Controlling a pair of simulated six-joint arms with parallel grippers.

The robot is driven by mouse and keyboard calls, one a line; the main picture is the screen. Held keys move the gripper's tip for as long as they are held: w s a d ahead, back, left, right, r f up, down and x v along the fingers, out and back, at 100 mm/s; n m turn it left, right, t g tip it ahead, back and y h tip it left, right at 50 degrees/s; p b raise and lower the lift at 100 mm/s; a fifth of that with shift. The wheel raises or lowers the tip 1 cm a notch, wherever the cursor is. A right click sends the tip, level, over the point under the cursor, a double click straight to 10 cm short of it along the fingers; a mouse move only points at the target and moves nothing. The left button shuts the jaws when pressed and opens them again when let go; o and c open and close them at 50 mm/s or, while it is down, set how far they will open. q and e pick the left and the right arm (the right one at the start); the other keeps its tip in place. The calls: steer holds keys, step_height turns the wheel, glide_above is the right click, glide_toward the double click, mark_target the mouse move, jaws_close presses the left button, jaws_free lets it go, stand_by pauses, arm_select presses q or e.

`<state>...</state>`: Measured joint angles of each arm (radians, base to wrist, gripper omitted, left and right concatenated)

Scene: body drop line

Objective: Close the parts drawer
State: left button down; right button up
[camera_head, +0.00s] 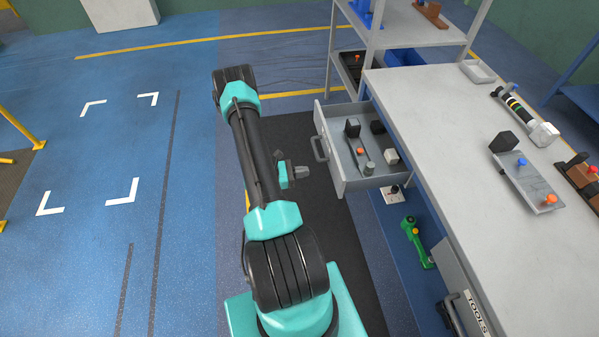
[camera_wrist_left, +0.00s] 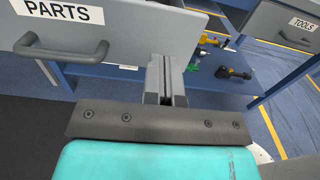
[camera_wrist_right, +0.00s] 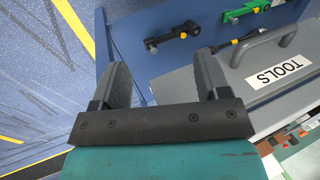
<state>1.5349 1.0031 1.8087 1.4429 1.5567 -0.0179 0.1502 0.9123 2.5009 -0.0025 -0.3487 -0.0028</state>
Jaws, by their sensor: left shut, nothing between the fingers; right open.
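The parts drawer (camera_head: 334,168) is pulled out of the workbench, with a grey handle (camera_head: 319,150) on its front. Several small parts lie inside. In the left wrist view its front (camera_wrist_left: 130,30) bears the label PARTS, and the handle (camera_wrist_left: 62,48) is at the left. My left gripper (camera_head: 303,171) is shut and empty just outside the drawer front, near its lower right part in the left wrist view (camera_wrist_left: 166,68). I cannot tell whether it touches. My right gripper (camera_wrist_right: 165,82) is open and empty, by the TOOLS drawer; it does not show in the head view.
The TOOLS drawer (camera_wrist_right: 275,75) is below the worktop, near my right gripper. A green power tool (camera_head: 417,242) lies on the blue lower shelf. The worktop (camera_head: 447,125) carries a tray of parts and a striped tool. Open floor lies left of my arm.

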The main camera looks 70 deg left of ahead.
mark_target(337, 167)
arm_select(q)
steer(key=w, duration=0.3)
steer(key=w+d, duration=0.1)
steer(key=w, duration=0.6)
steer(key=shift+w+d, duration=0.1)
steer(key=shift+d, duration=0.25)
steer(key=shift+w, duration=0.15)
